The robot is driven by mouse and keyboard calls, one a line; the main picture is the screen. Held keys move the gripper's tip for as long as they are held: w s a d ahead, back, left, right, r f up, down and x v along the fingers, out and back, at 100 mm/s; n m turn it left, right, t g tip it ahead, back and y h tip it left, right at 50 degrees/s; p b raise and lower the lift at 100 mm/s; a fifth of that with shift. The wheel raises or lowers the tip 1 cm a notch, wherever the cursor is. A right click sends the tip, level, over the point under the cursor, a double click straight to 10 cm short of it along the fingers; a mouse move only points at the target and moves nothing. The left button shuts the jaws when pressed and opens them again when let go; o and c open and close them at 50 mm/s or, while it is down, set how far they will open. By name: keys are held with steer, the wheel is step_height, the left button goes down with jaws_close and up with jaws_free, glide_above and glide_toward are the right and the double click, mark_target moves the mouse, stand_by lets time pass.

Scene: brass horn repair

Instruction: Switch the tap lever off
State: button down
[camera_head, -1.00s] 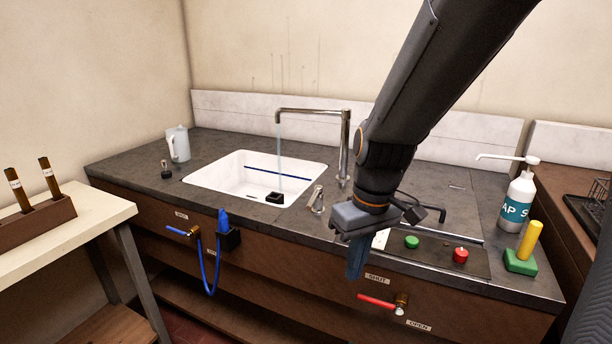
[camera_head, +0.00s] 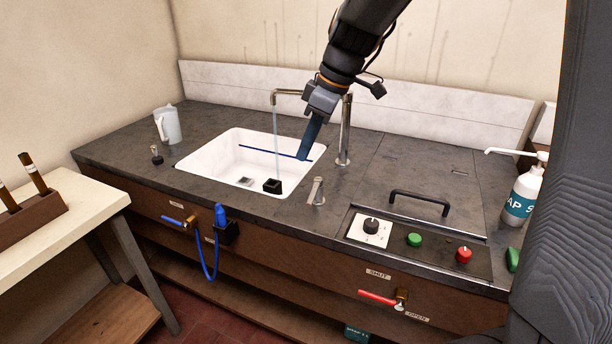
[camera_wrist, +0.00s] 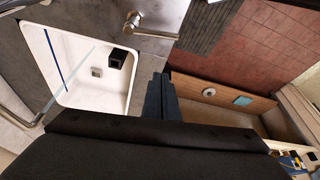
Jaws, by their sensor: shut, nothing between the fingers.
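The tap lever (camera_head: 317,191) is a short metal handle on the worktop, just right of the sink and in front of the tap; it also shows in the wrist view (camera_wrist: 150,25). The tall metal tap (camera_head: 345,132) arches over the white sink (camera_head: 207,165), and a thin stream of water (camera_head: 276,135) runs from its spout. My gripper (camera_head: 305,153) is shut and empty, pointing down over the sink's right side, behind and above the lever. In the wrist view my dark fingers (camera_wrist: 160,85) are together, apart from the lever.
A black block (camera_head: 272,186) sits in the sink. A control panel (camera_head: 455,258) with a knob and buttons, and a black handle (camera_head: 420,199), lie to the right. A red-handled valve (camera_head: 378,298) and a blue-handled valve (camera_head: 178,220) project from the cabinet front. A jug (camera_head: 168,125) stands left.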

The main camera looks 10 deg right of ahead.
mark_target(314, 193)
step_height(314, 193, down, 10)
steer(key=p, duration=0.4)
steer(key=shift+f, duration=0.25)
steer(key=shift+s+d+n+b, duration=0.15)
steer(key=shift+d+n+b, duration=0.05)
steer(key=shift+n+b, duration=0.15)
